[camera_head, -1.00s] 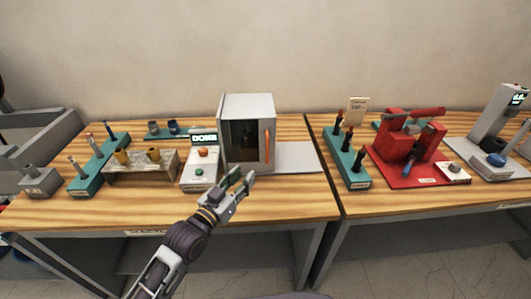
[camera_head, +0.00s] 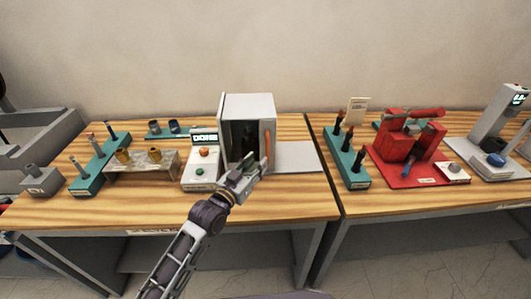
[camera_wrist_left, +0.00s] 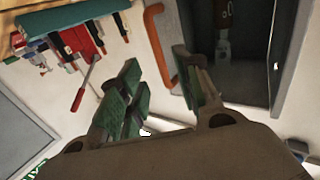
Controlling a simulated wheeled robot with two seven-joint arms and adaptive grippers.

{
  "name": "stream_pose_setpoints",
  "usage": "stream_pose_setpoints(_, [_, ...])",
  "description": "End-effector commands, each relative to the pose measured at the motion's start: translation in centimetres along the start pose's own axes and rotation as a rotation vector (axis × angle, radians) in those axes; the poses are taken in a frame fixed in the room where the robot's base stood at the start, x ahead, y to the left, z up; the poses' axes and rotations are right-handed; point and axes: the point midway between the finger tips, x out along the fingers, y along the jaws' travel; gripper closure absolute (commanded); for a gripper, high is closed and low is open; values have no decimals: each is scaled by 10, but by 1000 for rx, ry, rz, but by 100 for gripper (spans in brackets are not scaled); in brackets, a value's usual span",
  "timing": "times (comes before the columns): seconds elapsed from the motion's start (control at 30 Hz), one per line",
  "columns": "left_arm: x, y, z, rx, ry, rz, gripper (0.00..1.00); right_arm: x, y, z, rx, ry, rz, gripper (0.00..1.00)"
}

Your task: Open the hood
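The hood (camera_head: 249,105) is a grey box with a dark front opening or window, standing near the right end of the left table. Its orange upright handle (camera_head: 267,148) is on the right side of its front. I cannot tell for sure whether its door is ajar. My left gripper (camera_head: 259,167) is in front of the hood, by the handle's lower end. Contact with the handle is not clear. My right gripper is out of view.
Left of the hood stands a white control box (camera_head: 200,174) with a display. A flat grey plate (camera_head: 295,157) lies right of the hood. A red fixture (camera_head: 400,150) stands on the right table.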

Motion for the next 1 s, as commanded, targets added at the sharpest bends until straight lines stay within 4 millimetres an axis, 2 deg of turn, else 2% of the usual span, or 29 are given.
stream_pose_setpoints(0.17, [19,0,-1,0,1,0,66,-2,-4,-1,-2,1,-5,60])
stream_pose_setpoints(0.6, [58,0,-1,-1,1,1,66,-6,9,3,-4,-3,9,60])
stream_pose_setpoints(1.0, [66,0,0,0,0,1,66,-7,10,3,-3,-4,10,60])
